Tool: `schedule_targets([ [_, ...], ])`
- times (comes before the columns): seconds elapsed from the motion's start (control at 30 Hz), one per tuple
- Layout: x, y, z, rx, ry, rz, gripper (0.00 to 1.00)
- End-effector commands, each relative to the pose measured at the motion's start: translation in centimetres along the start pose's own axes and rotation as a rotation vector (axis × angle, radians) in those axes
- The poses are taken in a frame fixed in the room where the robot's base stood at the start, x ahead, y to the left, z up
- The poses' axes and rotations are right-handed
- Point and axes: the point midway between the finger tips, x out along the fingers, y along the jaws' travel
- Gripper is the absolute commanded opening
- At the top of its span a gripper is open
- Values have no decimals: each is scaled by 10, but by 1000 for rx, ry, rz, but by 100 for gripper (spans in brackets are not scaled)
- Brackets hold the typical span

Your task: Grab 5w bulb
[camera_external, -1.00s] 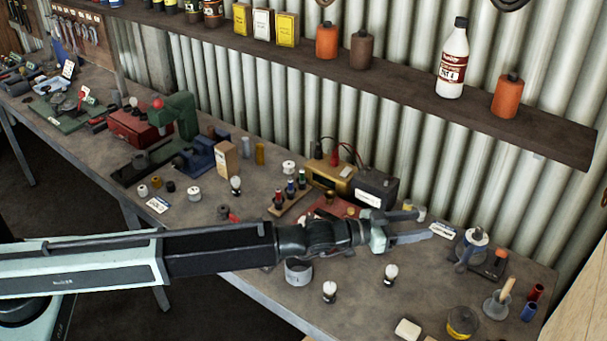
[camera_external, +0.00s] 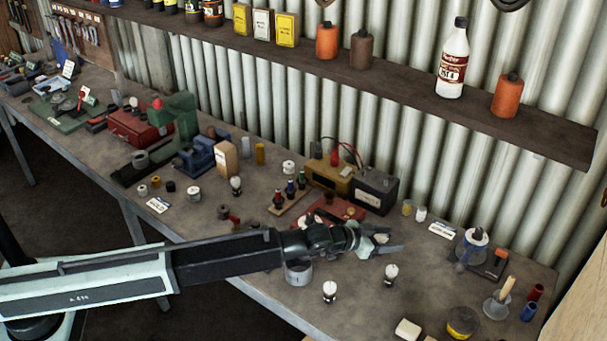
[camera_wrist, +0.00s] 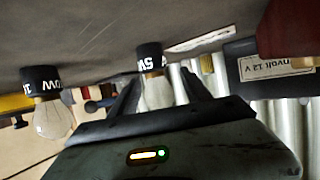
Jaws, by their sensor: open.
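The 5W bulb (camera_wrist: 158,92) has a black base with white lettering and a pale glass globe, and appears upside down in the wrist view. It sits between the two fingers of my gripper (camera_wrist: 160,76), which are apart on either side of it. I cannot tell whether either finger touches it. In the external view my gripper (camera_external: 395,241) is low over the bench, pointing right, with a pale spot between its fingers that looks like the bulb. Its jaws are open.
Another bulb (camera_wrist: 52,117), apparently marked 10W, stands close beside my gripper; it seems to be this bulb (camera_external: 390,273) in the external view. A further bulb (camera_external: 329,291) and a grey ring (camera_external: 298,273) stand nearby. A dark battery (camera_external: 374,191) stands behind.

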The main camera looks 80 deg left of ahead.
Motion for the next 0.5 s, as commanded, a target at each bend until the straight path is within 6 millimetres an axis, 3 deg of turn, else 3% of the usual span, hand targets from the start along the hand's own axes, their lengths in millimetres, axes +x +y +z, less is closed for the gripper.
schedule_targets([
  [0.2,1,0,0,0,0,0,53],
  [0.4,1,0,0,0,0,0,0],
  [0.5,1,0,0,0,1,0,0],
])
